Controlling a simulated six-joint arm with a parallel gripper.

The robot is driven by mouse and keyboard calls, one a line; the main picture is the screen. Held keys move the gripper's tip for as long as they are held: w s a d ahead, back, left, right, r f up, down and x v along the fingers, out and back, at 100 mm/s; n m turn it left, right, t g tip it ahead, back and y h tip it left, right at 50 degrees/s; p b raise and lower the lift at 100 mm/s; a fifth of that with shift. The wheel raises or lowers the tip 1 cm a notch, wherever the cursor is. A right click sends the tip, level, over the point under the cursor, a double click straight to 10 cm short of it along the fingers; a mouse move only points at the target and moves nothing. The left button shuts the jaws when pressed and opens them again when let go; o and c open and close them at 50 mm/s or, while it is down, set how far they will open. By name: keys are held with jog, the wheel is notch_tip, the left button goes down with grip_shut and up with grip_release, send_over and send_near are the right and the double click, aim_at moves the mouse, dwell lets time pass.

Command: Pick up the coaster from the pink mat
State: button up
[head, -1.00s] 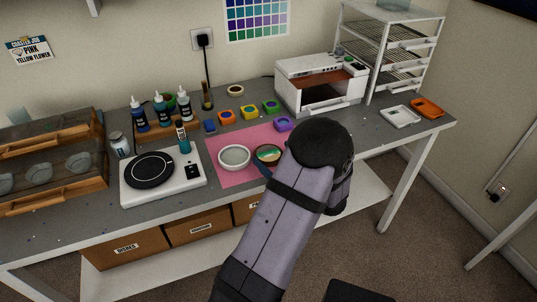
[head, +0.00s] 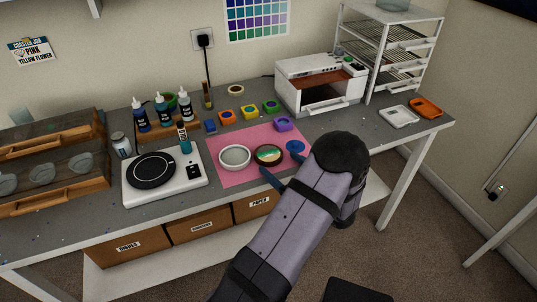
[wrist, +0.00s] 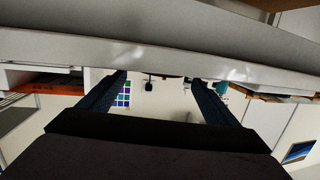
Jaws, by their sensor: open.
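The coaster (head: 268,155) lies on the pink mat (head: 232,180) in the head view, a round disc with a dark rim and green, pink and beige patches. A white bowl (head: 235,158) sits just left of it. My gripper (wrist: 155,78) is open in the wrist view, its two dark blue fingers wide apart with nothing seen held. In the head view one blue finger (head: 272,180) shows just in front of the coaster. A blue shape (head: 295,147) right of the coaster may be the other finger. My arm hides the mat's right corner.
A hot plate (head: 151,170) stands left of the mat. Several small coloured pots, including a purple one (head: 282,124), line the back. A white oven (head: 320,82) stands behind right. A pale grey band (wrist: 160,48) fills the wrist view's upper part; I cannot tell what it is.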

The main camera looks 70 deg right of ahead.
aim_at(271, 156)
jog(key=p+x, duration=0.1)
jog(key=x, duration=0.3)
jog(key=shift+w+d+p, duration=0.15)
jog(key=shift+w+p, duration=0.2)
jog(key=shift+w, duration=0.05)
jog(key=c, duration=0.9)
jog(key=shift+o, duration=0.2)
jog(key=shift+r, duration=0.2)
notch_tip(271, 156, up, 10)
jog(key=b, duration=0.1)
